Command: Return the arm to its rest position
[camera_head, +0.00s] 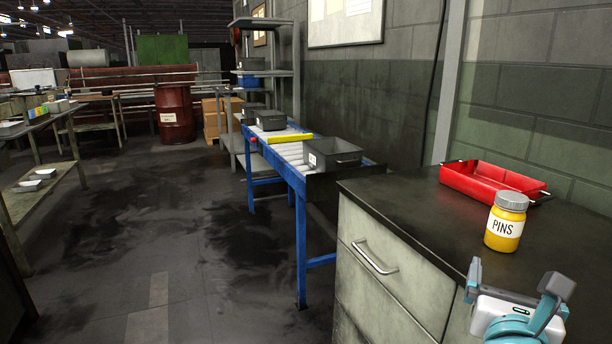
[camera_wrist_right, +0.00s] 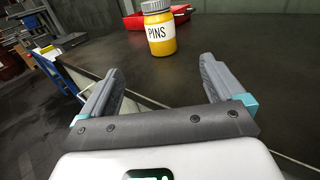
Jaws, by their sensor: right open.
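My right gripper (camera_head: 515,280) is at the lower right of the head view, near the front edge of the dark-topped cabinet (camera_head: 400,205). Its two grey fingers are apart with nothing between them. The right wrist view shows the open gripper (camera_wrist_right: 160,85) pointing toward a yellow jar labelled PINS (camera_wrist_right: 160,35). The jar also shows in the head view (camera_head: 506,222), upright with a grey lid on the cabinet top, apart from the fingers. My left gripper is not in view.
A red tray (camera_head: 470,183) lies behind the jar on the cabinet top. A blue-framed roller table (camera_head: 300,178) holding dark bins (camera_head: 333,154) stands beyond the cabinet. A red drum (camera_head: 175,114) is farther back. The floor at left centre is clear.

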